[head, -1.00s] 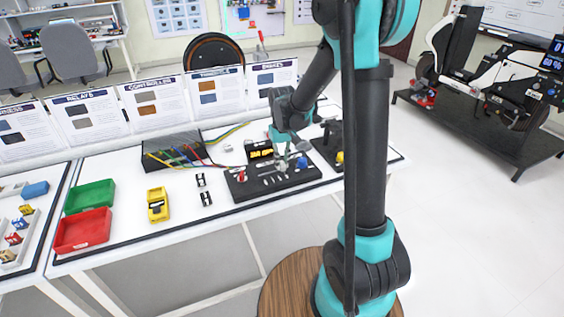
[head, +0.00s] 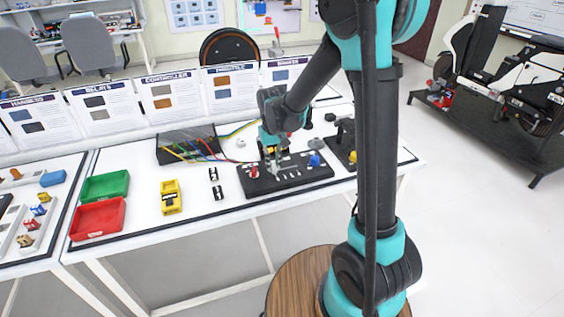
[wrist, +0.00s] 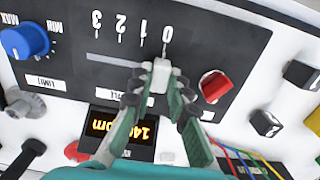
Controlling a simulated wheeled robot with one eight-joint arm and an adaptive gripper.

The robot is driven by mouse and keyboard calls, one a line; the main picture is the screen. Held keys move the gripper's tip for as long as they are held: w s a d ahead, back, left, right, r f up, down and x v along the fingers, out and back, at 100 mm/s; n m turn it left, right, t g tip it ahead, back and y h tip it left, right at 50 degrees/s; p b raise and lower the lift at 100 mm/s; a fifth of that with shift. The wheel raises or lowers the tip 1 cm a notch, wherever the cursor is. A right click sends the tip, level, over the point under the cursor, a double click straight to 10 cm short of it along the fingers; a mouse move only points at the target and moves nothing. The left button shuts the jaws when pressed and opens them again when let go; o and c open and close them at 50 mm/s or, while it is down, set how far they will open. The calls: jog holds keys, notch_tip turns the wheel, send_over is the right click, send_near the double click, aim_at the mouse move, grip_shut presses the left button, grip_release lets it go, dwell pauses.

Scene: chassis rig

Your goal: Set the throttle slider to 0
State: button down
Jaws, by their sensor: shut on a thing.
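The throttle slider's pale knob (wrist: 160,75) shows in the wrist view at the right end of its slot (wrist: 115,60), close to the tick under the 0 (wrist: 166,32). The scale reads 3, 2, 1, 0 from left to right. My gripper (wrist: 159,83) is shut on the knob, one finger on each side. In the head view my gripper (head: 271,160) is over the black control panel (head: 290,184). The fingers hide part of the label and part of the orange display (wrist: 122,127), so its full reading is unclear.
A red knob (wrist: 215,86) sits right of the slider and a blue knob (wrist: 25,41) at far left.

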aim_at(273, 165)
jog(key=shift+a, duration=0.15)
jog(key=c, duration=1.4)
grip_release()
jog(key=shift+c, duration=0.2)
notch_tip(273, 165, up, 12)
jog(key=s+d+f+m+t, duration=0.1)
jog(key=s+d+f+t, duration=0.1)
jog(key=s+d+f, duration=0.3)
jog(key=s+d+f+m+t, duration=0.2)
jog(key=s+d+f, duration=0.4)
jog(key=s+d, duration=0.7)
jog(key=shift+s+d+m, duration=0.15)
jog(key=shift+d+m, duration=0.15)
jog(key=shift+d, duration=0.65)
